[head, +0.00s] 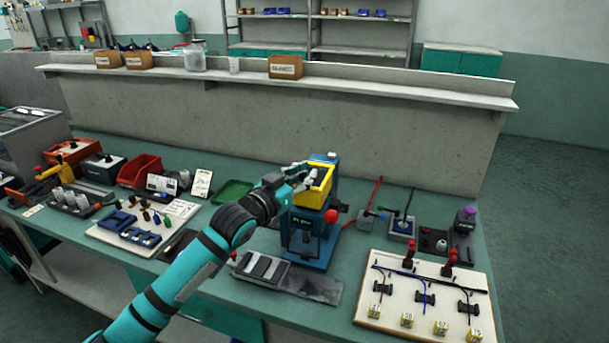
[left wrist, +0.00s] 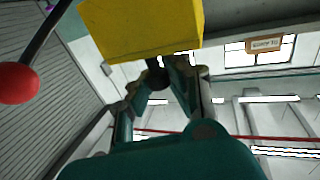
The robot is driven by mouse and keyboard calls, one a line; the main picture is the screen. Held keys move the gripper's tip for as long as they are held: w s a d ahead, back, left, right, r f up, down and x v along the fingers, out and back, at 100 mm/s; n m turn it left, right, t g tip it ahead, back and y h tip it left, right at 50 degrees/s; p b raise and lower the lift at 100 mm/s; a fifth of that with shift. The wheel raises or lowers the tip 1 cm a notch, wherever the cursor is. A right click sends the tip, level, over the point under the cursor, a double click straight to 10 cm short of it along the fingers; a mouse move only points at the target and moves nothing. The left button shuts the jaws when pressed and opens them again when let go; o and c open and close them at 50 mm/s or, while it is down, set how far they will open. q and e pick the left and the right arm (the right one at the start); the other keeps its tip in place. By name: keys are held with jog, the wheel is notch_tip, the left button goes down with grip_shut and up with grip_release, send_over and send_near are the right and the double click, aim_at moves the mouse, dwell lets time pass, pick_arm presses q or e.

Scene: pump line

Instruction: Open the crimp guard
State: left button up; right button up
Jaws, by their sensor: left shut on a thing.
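The crimp guard (head: 318,190) is a yellow cover at the top of the blue crimp press (head: 307,243) in the head view. It sits tilted, with its yellow face turned up. My left gripper (head: 303,173) is at the guard's left upper side, its fingers closed there. In the left wrist view the yellow guard (left wrist: 145,25) fills the top, and my left gripper (left wrist: 158,75) is shut on a small dark knob-like part below its edge. The red ball of the press lever (left wrist: 18,83) shows at left. My right gripper is not seen.
A grey tray (head: 261,268) lies in front of the press. A cable board (head: 425,300) with yellow numbered blocks lies to the right. A red bin (head: 139,171) and a blue-part board (head: 113,238) lie to the left. A raised shelf ledge (head: 400,83) runs behind.

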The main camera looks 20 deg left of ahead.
pick_arm(q)
jog(key=shift+w+d+f, duration=0.15)
jog(key=shift+w+f, duration=0.1)
grip_shut()
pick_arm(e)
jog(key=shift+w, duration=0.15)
